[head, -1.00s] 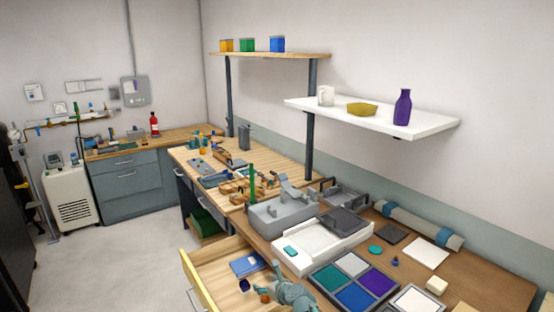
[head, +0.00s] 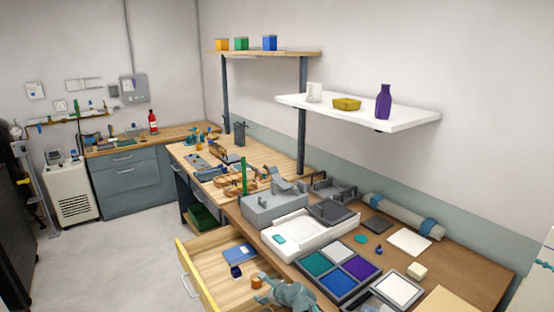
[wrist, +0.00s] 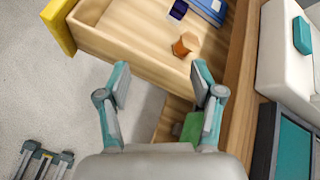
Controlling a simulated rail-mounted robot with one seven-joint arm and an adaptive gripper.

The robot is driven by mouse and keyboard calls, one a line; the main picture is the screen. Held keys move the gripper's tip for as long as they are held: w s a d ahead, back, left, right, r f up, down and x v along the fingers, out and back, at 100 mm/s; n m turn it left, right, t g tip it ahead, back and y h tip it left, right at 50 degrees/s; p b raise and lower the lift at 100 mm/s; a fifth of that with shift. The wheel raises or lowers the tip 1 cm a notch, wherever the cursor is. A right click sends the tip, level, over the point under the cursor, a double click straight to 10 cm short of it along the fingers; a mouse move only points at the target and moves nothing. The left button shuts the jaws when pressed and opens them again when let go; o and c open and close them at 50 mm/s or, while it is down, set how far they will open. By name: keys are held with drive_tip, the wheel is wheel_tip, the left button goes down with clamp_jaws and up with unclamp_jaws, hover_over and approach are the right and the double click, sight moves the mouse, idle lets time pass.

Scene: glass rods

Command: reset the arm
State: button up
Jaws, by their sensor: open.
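My gripper (wrist: 160,82) is open and empty in the wrist view. Its two teal and grey fingers are spread over the near edge of the open drawer (wrist: 110,38). In the head view part of my arm end shows at the bottom, beside the open drawer (head: 215,292). No glass rod is held. A green upright rod (head: 244,176) stands at the grey block-like holder (head: 275,207) on the bench.
The drawer holds a blue box (head: 240,253), a small dark blue item (head: 236,271) and an orange-brown piece (head: 257,282). A white tray (head: 290,243) and a tray of coloured squares (head: 340,290) lie on the bench to its right. Open floor lies left.

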drive_tip(key=s+d+f+n+g+h+b, duration=0.2)
drive_tip(key=s+d+f+n+g, duration=0.25)
drive_tip(key=s+f+n, duration=0.55)
drive_tip(key=s+d+f+n+g+h+b, duration=0.2)
drive_tip(key=s+d+f+n+g, duration=0.4)
drive_tip(key=s+f, duration=0.75)
drive_tip(key=s+d+f+n+g+h+b, duration=0.1)
drive_tip(key=s+f, duration=0.4)
drive_tip(key=s, duration=0.5)
drive_tip(key=s+d+f+n+g+h+b, duration=0.1)
drive_tip(key=s+d+f+n+g+b, duration=0.1)
drive_tip(key=s+d+f, duration=0.3)
drive_tip(key=s+d+f+n+g+h+b, duration=0.1)
drive_tip(key=s+d+f+n+b, duration=0.2)
drive_tip(key=s, duration=1.1)
wheel_tip(320, 180, down, 2)
drive_tip(key=shift+s+d+f+g, duration=0.15)
drive_tip(key=shift+s+d+g, duration=0.2)
drive_tip(key=shift+d, duration=0.7)
